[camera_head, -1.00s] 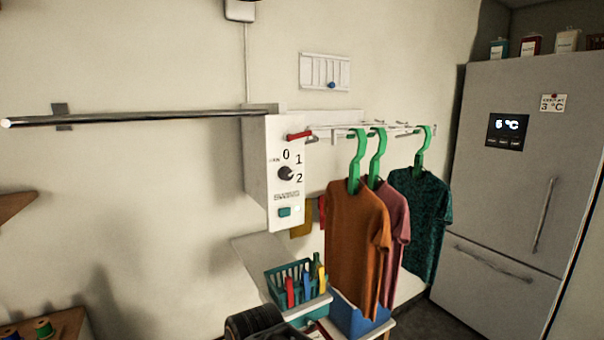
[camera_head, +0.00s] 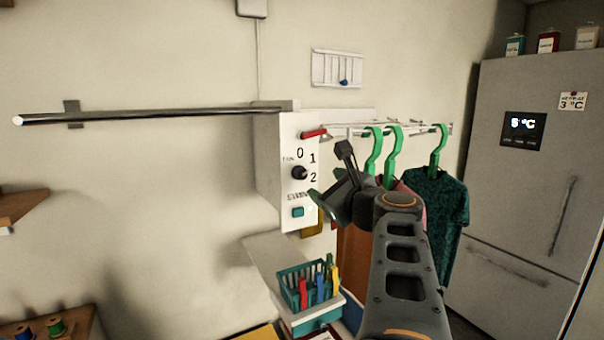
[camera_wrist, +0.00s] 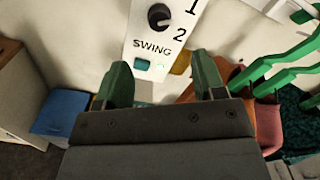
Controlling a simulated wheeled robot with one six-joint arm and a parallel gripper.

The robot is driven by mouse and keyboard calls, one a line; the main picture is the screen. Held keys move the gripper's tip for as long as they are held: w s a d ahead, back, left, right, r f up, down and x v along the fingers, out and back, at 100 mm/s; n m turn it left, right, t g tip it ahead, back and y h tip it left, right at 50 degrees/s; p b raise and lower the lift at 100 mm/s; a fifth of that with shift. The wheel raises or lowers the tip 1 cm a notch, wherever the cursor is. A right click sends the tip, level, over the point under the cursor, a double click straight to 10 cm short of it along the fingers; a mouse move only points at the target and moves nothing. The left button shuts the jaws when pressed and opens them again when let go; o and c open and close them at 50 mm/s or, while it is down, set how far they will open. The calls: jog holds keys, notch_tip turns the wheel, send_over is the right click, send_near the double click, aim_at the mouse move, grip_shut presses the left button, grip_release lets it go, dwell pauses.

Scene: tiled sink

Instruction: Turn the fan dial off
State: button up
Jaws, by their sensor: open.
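The fan dial (camera_head: 299,172) is a round black knob on the front of a white wall box (camera_head: 290,140), with 0, 1 and 2 printed around it. I cannot tell for certain which number it points at. The dial also shows at the top of the wrist view (camera_wrist: 159,16), above the word SWING and a small teal button (camera_wrist: 142,64). My gripper (camera_head: 326,204) is just right of the box's lower front, apart from the dial. In the wrist view its two green fingers (camera_wrist: 163,82) are spread with nothing between them, below the dial.
A red lever (camera_head: 314,133) sticks out above the dial. A rail with green hangers (camera_head: 393,150) and shirts (camera_head: 438,205) runs right of the box. A basket (camera_head: 292,285) of coloured pegs stands below. A fridge (camera_head: 525,200) is at the far right. The left wall is mostly bare.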

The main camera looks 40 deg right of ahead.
aim_at(302, 174)
jog(key=w, duration=0.3)
jog(key=w+d+p, duration=0.1)
jog(key=w, duration=0.7)
jog(key=shift+w+d+p, duration=0.15)
jog(key=shift+d+p, duration=0.1)
jog(key=shift+p, duration=0.15)
jog(key=shift+c, duration=0.4)
jog(key=c, duration=0.8)
jog(key=shift+f, duration=0.1)
